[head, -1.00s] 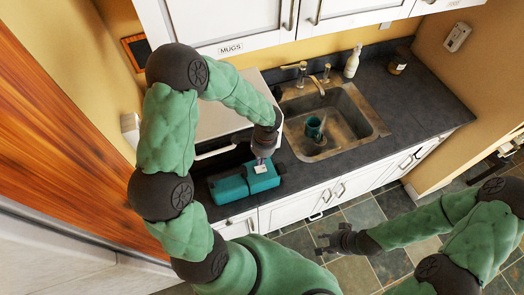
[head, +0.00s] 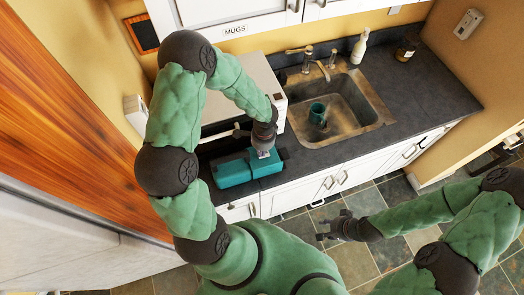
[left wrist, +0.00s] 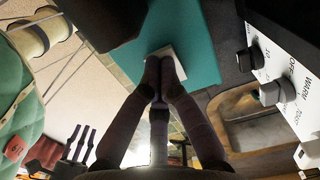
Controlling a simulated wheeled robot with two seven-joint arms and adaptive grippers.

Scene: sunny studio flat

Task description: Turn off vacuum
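The vacuum appears to be the teal box-shaped device (head: 232,173) with dark ends, lying on the dark counter in front of a white appliance. It fills the upper middle of the left wrist view (left wrist: 200,40). A small pale switch plate (left wrist: 178,62) sits on its teal face. My left gripper (left wrist: 160,62) has its fingers together, with the tips at this plate; whether they touch it I cannot tell. In the head view my left gripper (head: 263,150) is over the device and mostly covers the plate. My right gripper (head: 330,230) is empty, fingers apart, low in front of the cabinets.
The white appliance (head: 240,90) stands close behind the device; its dark knobs (left wrist: 268,94) show in the wrist view. A sink (head: 350,110) with a teal mug (head: 317,112) is to the right. The counter right of the sink (head: 430,95) is mostly clear.

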